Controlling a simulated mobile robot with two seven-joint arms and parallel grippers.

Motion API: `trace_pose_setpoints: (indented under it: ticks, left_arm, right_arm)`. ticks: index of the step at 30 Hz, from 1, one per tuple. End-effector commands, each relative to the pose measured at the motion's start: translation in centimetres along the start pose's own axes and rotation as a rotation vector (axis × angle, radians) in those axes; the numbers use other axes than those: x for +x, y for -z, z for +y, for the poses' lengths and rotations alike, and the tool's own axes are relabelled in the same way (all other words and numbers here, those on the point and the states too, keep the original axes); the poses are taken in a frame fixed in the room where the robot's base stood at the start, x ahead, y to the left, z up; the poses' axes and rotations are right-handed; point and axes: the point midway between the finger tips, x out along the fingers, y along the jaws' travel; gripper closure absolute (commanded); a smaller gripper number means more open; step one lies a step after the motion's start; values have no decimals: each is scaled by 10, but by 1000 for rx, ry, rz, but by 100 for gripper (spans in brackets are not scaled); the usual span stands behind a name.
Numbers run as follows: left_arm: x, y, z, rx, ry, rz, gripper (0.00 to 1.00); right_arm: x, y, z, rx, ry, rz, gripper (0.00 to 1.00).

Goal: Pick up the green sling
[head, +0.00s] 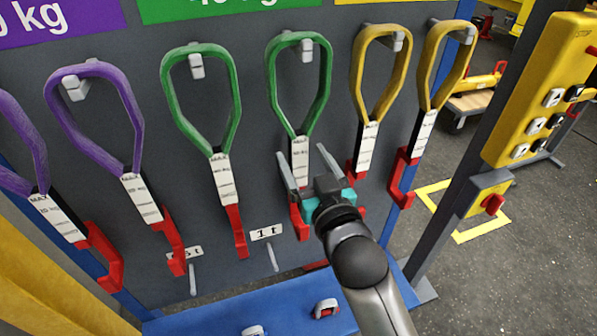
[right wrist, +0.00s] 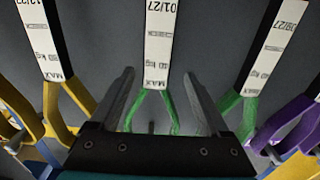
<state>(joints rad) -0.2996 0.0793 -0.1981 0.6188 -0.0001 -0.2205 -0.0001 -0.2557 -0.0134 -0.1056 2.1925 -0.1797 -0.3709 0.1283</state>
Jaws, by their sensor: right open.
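Two green slings hang from pegs on the grey board, each a loop with a white label and a red end below. The left one (head: 168,95) hangs free. The right one (head: 271,85) has my right gripper (head: 304,165) open in front of its white label. In the right wrist view my right gripper (right wrist: 158,90) has its two fingers apart, with this sling's label (right wrist: 160,45) and green straps (right wrist: 172,115) seen between them. The other green sling (right wrist: 249,115) is outside the right finger. Contact cannot be told. My left gripper is not in view.
Purple slings (head: 52,92) hang to the left and yellow slings (head: 355,70) close to the right. A blue shelf (head: 285,305) with shackles (head: 325,308) lies below. A yellow control box (head: 525,95) stands at the right on a dark post.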

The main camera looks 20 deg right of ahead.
Motion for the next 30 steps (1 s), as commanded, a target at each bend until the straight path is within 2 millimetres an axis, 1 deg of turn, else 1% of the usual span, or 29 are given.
trace_pose_setpoints:
  ticks: [1, 3, 11, 21, 25, 30]
  left_arm:
    - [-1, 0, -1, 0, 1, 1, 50]
    - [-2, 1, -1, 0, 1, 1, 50]
    - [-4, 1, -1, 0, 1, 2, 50]
    - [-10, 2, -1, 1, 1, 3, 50]
    - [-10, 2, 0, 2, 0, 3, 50]
    - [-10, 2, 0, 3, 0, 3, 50]
  right_arm:
    - [7, 1, 0, 0, 0, 1, 20]
    - [14, 1, 0, 0, 0, 1, 20]
    - [26, -1, 1, 0, 0, -1, 20]
    - [65, -5, 5, 0, 0, 0, 20]
    - [72, -6, 5, 0, 0, 0, 20]
    - [73, -6, 5, 0, 0, -1, 20]
